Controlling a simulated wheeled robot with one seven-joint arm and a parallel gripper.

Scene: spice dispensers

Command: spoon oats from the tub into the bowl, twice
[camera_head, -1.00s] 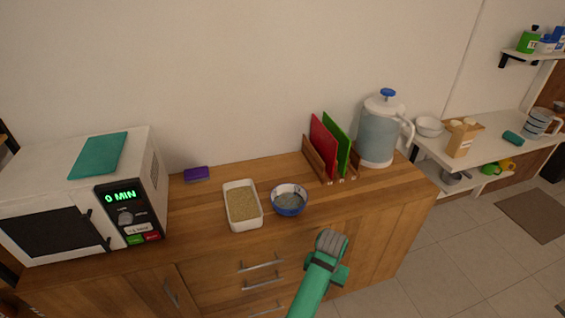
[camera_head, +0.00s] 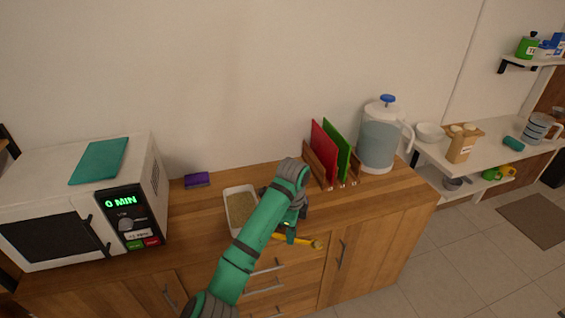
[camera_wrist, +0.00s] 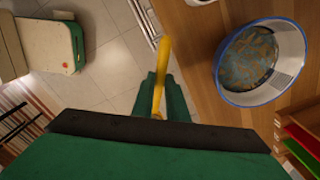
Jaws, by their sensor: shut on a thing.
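The white rectangular tub (camera_head: 229,191) of tan oats stands on the wooden counter, partly covered by my arm in the head view. The bowl (camera_wrist: 288,93), white with a blue rim, is at the right of the wrist view. Its inside looks grey-blue with brownish patches; I cannot tell whether these are oats. My arm hides most or all of it in the head view. My gripper (camera_wrist: 160,92) is shut on a yellow spoon (camera_wrist: 159,65), beside the bowl and apart from it. The spoon also shows near the counter's front edge in the head view (camera_head: 306,242). Its scoop end is unclear.
A rack with red (camera_head: 323,150) and green (camera_head: 337,148) boards stands behind my gripper, and a water jug (camera_head: 379,138) is to its right. A microwave (camera_head: 75,210) fills the left end.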

